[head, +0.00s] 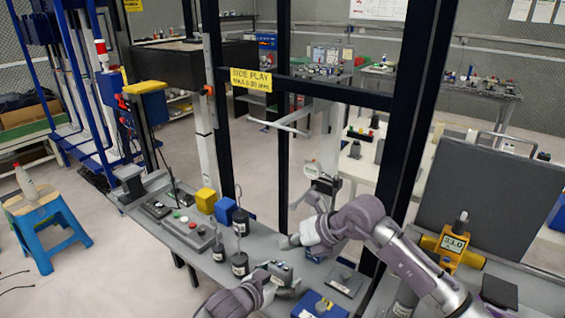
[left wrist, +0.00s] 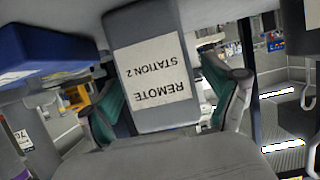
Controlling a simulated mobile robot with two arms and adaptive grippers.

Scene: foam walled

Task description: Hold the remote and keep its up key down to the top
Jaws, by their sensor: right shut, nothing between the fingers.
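The remote (head: 283,270) is a small grey box just above or at the front of the bench, with dark keys on its upper side. In the left wrist view the remote (left wrist: 152,70) shows its white label, reading REMOTE STATION 2 upside down. My left gripper (head: 272,281) is shut on it, with green finger pads on both sides of the box in the left wrist view (left wrist: 165,100). My right gripper (head: 288,242) is shut and empty, above and behind the remote, apart from it. I cannot make out the up key.
On the bench (head: 160,205) stand a grey button box (head: 190,228), hooked dark weights (head: 240,222), a yellow block (head: 206,200) and a blue block (head: 226,210). A blue box (head: 318,305) lies right of the remote. Dark frame posts (head: 283,120) rise behind. A yellow gauge (head: 452,247) stands right.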

